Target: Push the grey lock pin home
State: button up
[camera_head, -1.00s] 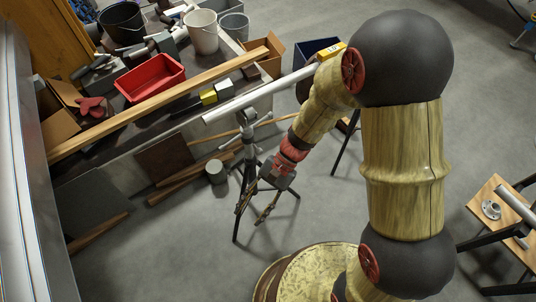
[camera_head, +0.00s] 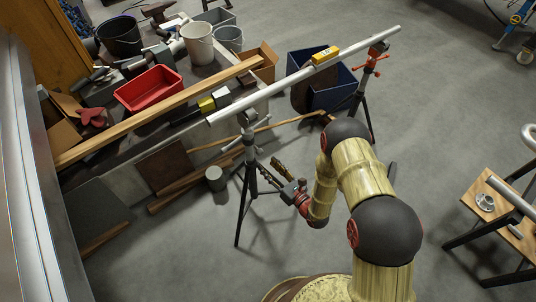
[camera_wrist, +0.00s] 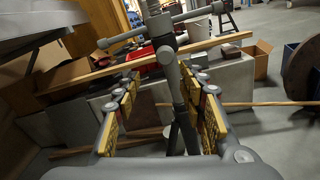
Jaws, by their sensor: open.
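A dark grey tripod stand (camera_head: 248,165) holds up the left end of a long pale pipe (camera_head: 280,85). In the wrist view, the stand's post (camera_wrist: 171,70) rises between my fingers, with a grey crossbar (camera_wrist: 125,36) near its top. I cannot tell which grey part is the lock pin. My gripper (camera_head: 272,169) is to the right of the stand's post, below the pipe. Its two yellow-padded fingers are spread apart in the wrist view (camera_wrist: 160,82), with nothing visibly held. The post appears beyond the fingertips, and I see no contact.
A second stand with red handles (camera_head: 368,66) bears the pipe's right end. A cluttered bench (camera_head: 150,140) with a red tray (camera_head: 148,88) lies left. A grey cylinder (camera_head: 215,178) stands on the floor. Open floor lies at front.

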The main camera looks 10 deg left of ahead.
aim_at(261, 153)
jog(key=shift+t, duration=0.4)
jog(key=x, duration=0.2)
jog(key=b+x, duration=0.1)
jog(key=x, duration=0.2)
jog(key=r+x, duration=0.1)
jog(key=x, duration=0.2)
jog(key=shift+w+d+b, duration=0.3)
jog(key=shift+w+d, duration=0.05)
jog(key=shift+w, duration=0.05)
jog(key=shift+c, duration=0.8)
grip_shut()
